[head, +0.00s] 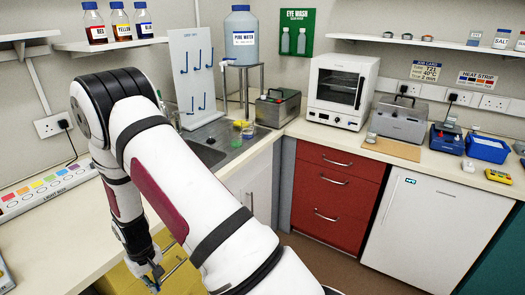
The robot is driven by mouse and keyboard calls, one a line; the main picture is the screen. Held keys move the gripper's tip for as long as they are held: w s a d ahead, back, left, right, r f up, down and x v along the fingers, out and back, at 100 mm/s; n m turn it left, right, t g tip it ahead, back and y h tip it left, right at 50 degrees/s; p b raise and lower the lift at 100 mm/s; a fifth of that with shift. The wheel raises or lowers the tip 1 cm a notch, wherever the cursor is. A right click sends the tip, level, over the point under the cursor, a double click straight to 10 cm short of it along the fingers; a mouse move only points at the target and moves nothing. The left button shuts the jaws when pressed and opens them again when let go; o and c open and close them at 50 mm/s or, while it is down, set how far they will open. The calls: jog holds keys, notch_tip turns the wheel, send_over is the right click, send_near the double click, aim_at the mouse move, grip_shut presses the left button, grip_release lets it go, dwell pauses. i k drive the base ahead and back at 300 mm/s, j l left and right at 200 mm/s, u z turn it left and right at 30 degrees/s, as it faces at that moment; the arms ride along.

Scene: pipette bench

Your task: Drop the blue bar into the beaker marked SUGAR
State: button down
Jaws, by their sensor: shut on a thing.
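My gripper (153,279) is low at the left, in front of a yellow cabinet (180,282) under the left worktop. It is shut at the near end of a grey metal handle (176,267) on the cabinet front; the grip is small and partly hidden. I cannot make out the blue bar. I cannot make out a beaker marked SUGAR; a container marked SALT (501,39) stands on the right shelf, and the label beside it at the picture's edge is too small to read.
My arm covers the middle left. A sink (205,154) and small cups lie behind it. A light box (45,190) lies on the left worktop. A red drawer cabinet (333,185) and white fridge (425,228) stand right. A blue tray (487,149) sits on the right worktop.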

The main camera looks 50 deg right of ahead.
aim_at(451, 127)
jog(key=z, duration=0.4)
jog(key=l+z, duration=0.1)
jog(key=z, duration=0.3)
jog(key=l+z, duration=0.1)
jog(key=z, duration=0.3)
jog(key=l+z, duration=0.1)
jog(key=z, duration=0.3)
jog(key=l+z, duration=0.3)
jog(key=l, duration=0.15)
jog(key=i+l+z, duration=0.15)
jog(key=l+z, duration=0.15)
jog(key=i+l+z, duration=0.15)
jog(key=l+z, duration=0.15)
jog(key=l, duration=0.2)
jog(key=i+l+z, duration=0.15)
jog(key=l+z, duration=0.2)
